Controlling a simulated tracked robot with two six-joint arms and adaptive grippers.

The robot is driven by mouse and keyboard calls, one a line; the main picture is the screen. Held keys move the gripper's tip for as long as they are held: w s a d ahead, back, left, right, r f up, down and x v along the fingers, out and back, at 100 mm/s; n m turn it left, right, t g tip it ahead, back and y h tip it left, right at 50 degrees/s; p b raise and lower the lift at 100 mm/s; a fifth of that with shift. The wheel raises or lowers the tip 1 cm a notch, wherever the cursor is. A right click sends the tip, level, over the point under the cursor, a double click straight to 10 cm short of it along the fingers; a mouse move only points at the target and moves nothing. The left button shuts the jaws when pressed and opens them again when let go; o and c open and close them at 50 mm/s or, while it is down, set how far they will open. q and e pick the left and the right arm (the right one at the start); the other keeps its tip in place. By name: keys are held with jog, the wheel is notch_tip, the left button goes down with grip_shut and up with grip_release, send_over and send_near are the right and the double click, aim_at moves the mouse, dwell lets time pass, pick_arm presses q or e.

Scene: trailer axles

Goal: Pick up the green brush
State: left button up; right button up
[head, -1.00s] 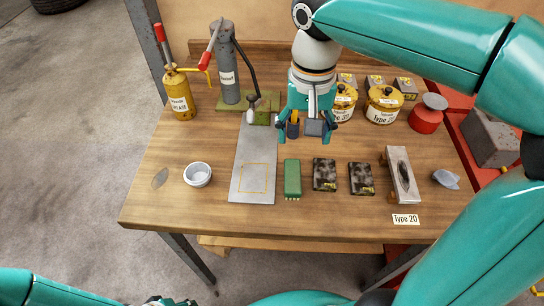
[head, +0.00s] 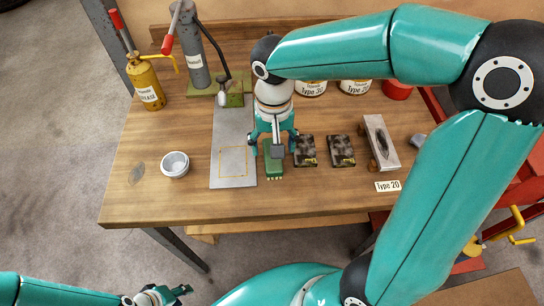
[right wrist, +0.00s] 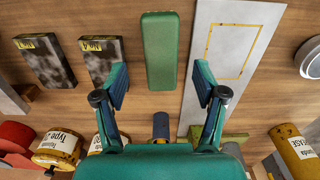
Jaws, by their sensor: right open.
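The green brush (head: 274,171) lies on the wooden table, just right of the flat grey plate (head: 233,165). My right gripper (head: 273,143) is over the brush and hides part of it. In the right wrist view the brush (right wrist: 160,60) lies lengthwise in line with the gap between the open, empty fingers (right wrist: 160,84). I see no finger touching it. My left gripper (head: 174,294) is low at the bottom left, away from the table; its jaw opening is too small to tell.
Two dark patterned boxes (head: 305,151) (head: 342,151) lie close to the right of the brush. A white bowl (head: 175,164) stands left of the plate. A grey block (head: 381,143) and a "Type 20" label (head: 388,186) are farther right. A grey cylinder (head: 189,50) stands behind.

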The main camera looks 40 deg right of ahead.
notch_tip(320, 180, down, 4)
jog(key=shift+w+f, duration=0.15)
jog(key=shift+c, duration=0.4)
jog(key=c, duration=1.2)
notch_tip(320, 180, up, 20)
jog(key=shift+r+p, duration=0.1)
jog(key=shift+p, duration=0.6)
